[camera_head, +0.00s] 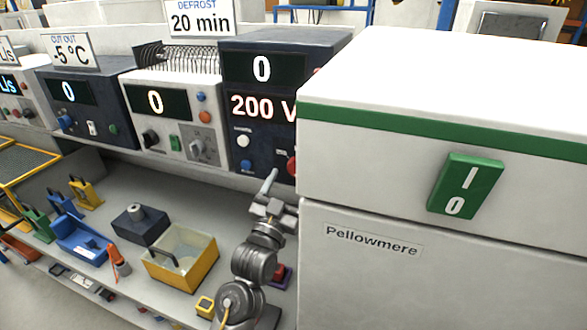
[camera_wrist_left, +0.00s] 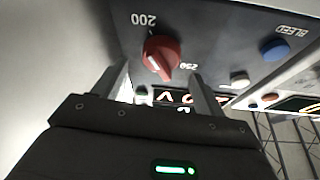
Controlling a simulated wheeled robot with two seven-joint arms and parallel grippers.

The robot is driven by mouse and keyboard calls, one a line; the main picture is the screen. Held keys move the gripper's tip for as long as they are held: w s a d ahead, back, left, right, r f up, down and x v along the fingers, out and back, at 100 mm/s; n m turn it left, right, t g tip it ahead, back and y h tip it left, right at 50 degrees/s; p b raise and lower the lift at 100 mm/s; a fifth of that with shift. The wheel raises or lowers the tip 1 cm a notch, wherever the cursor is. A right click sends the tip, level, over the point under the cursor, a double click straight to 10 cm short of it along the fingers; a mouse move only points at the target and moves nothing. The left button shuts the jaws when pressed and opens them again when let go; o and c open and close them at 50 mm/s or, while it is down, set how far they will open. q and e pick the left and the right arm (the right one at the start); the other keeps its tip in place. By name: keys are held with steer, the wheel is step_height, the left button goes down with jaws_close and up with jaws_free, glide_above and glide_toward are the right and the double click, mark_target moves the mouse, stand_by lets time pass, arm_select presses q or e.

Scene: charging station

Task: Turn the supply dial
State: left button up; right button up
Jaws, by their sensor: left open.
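The supply dial looks to be the red round knob (camera_wrist_left: 161,57) on the dark front panel in the left wrist view, which appears upside down. It has a pale pointer mark, with 200 and 250 printed beside it. In the head view only a sliver of the red knob (camera_head: 291,167) shows, beside the white cabinet, under the 200 V display (camera_head: 262,106). My left gripper (camera_head: 270,183) is just below and in front of that panel. In the wrist view its two fingers (camera_wrist_left: 162,88) are apart and empty, with the knob beyond and between their tips. My right gripper is not in view.
A white cabinet (camera_head: 390,105) with a green switch (camera_head: 466,185) stands close on the right. Other instrument boxes (camera_head: 178,117) line the shelf to the left. Below are a yellow bin (camera_head: 200,268), a blue tray (camera_head: 80,240) and a dark block (camera_head: 140,228).

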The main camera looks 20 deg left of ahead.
arm_select(q)
steer(key=shift+p+x, duration=0.4)
steer(key=shift+x, duration=1.05)
steer(key=c, duration=1)
